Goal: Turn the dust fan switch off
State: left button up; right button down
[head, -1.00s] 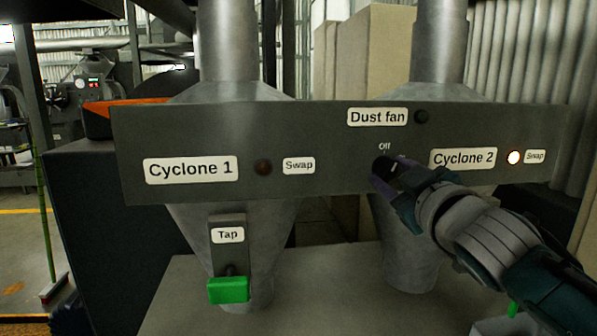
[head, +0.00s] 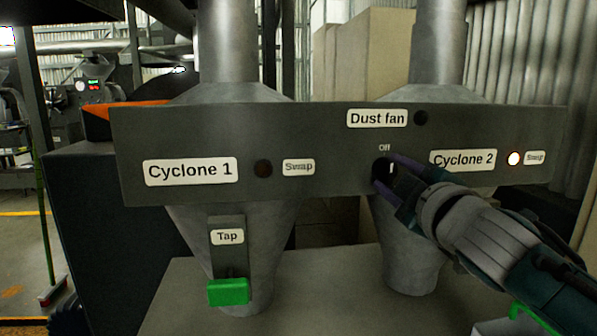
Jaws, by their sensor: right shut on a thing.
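The dust fan switch (head: 381,167) is a dark round knob on the grey panel, under the small "Off" mark and below the "Dust fan" label (head: 377,118). My right gripper (head: 388,174) reaches in from the lower right and is shut on this knob, one finger above right and one below left. A light mark shows between the fingers; the knob's exact pointing is partly hidden. The round lamp (head: 421,118) beside the "Dust fan" label is dark. My left gripper is not in view.
The grey panel (head: 330,130) also carries a dark Cyclone 1 lamp (head: 263,168) and a lit Cyclone 2 lamp (head: 514,158). A green tap handle (head: 228,292) hangs below left. Metal cyclone cones stand behind the panel.

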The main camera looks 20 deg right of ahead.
jog(key=shift+c, duration=1.8)
grip_release()
jog(key=b+v, duration=0.1)
jog(key=v, duration=0.9)
jog(key=shift+d, duration=0.1)
jog(key=shift+f, duration=0.1)
